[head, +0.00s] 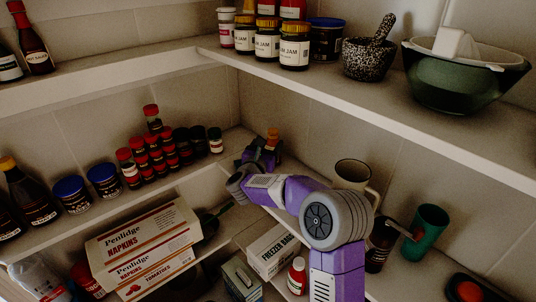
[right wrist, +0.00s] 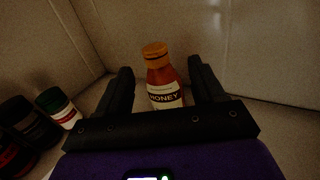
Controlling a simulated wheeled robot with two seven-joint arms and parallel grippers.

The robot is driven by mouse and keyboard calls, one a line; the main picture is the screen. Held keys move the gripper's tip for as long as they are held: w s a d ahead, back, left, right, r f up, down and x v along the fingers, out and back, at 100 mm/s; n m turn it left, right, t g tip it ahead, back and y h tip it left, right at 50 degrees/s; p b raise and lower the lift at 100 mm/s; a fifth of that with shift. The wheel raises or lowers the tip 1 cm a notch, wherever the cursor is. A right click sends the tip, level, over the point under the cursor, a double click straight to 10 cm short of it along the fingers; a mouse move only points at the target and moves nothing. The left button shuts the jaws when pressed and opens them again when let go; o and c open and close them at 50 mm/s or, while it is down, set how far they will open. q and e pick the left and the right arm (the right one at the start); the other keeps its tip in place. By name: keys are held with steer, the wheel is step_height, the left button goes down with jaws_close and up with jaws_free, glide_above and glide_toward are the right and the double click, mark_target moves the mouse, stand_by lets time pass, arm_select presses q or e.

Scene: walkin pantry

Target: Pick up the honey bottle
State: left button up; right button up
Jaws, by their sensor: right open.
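The honey bottle (right wrist: 164,88) stands upright in the right wrist view, amber with an orange cap and a pale label reading HONEY. It is between the two black fingers of my right gripper (right wrist: 160,72), which is open, with gaps on both sides of the bottle. In the head view the bottle's orange cap (head: 273,133) shows in the shelf corner, just beyond my right gripper (head: 264,146). My purple and grey right arm hides the shelf in front of it. My left gripper is not in view.
Several spice jars (head: 171,154) stand left of the corner; a jar with a green lid (right wrist: 58,104) is left of my fingers. A cream mug (head: 352,174) and a green cup (head: 428,232) are at the right. An upper shelf (head: 370,115) overhangs the right side.

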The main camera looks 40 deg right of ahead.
mark_target(272, 136)
steer(key=shift+w+d+f+p, duration=0.15)
steer(key=shift+w+d+p, duration=0.4)
steer(key=shift+w+d, duration=0.65)
steer(key=shift+d, duration=0.1)
steer(key=p+x, duration=0.2)
steer(key=x, duration=0.1)
steer(key=shift+w+d, duration=0.1)
steer(key=shift+w, duration=0.1)
steer(key=shift+w+d+f, duration=0.1)
steer(key=shift+w+d, duration=0.2)
steer(key=shift+d, duration=0.1)
steer(key=shift+s, duration=0.1)
jaws_close()
